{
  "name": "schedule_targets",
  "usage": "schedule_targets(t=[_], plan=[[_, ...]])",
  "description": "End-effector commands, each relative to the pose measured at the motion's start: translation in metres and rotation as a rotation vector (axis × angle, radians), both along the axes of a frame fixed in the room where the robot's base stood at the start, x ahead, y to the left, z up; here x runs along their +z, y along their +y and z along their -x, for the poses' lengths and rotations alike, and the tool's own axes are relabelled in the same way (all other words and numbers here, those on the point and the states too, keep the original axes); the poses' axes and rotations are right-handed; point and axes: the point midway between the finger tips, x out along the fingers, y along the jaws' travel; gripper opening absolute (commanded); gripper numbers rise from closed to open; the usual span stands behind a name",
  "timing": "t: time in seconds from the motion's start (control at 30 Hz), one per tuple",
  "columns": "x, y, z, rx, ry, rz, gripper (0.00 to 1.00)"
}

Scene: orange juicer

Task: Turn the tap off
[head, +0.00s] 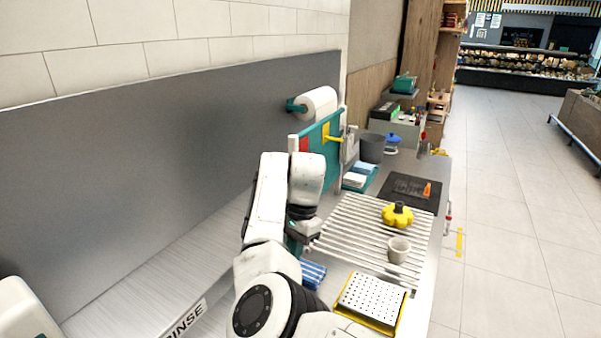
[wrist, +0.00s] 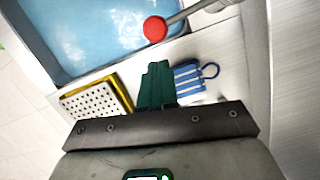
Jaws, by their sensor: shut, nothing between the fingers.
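In the wrist view a grey metal pipe (wrist: 180,18) comes in from the upper right and ends in a round red part (wrist: 155,28), apparently part of the tap. It hangs over the edge of a sink (wrist: 95,35) whose inside looks blue and wet. My gripper (wrist: 157,66) has its teal fingers shut with nothing between them. Its tips are just below the red part in the picture; I cannot tell the distance in depth. In the head view my gripper (head: 294,246) is mostly hidden behind my arm, and I cannot make out the tap there.
A striped blue item (wrist: 190,80) lies right beside my fingers. A perforated white tray with a yellow rim (head: 371,301) sits at the counter's front. A ribbed drainer (head: 350,229) holds a pale cup (head: 398,250) and a yellow part (head: 397,215). A grey wall stands at left.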

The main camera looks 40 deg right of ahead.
Motion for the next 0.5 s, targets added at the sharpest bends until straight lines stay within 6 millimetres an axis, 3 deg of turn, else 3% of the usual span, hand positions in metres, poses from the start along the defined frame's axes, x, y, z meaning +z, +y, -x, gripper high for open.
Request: schedule_targets(t=[0.5], plan=[[0.116,-0.027,-0.007,-0.001,-0.005,-0.002,0.00]])
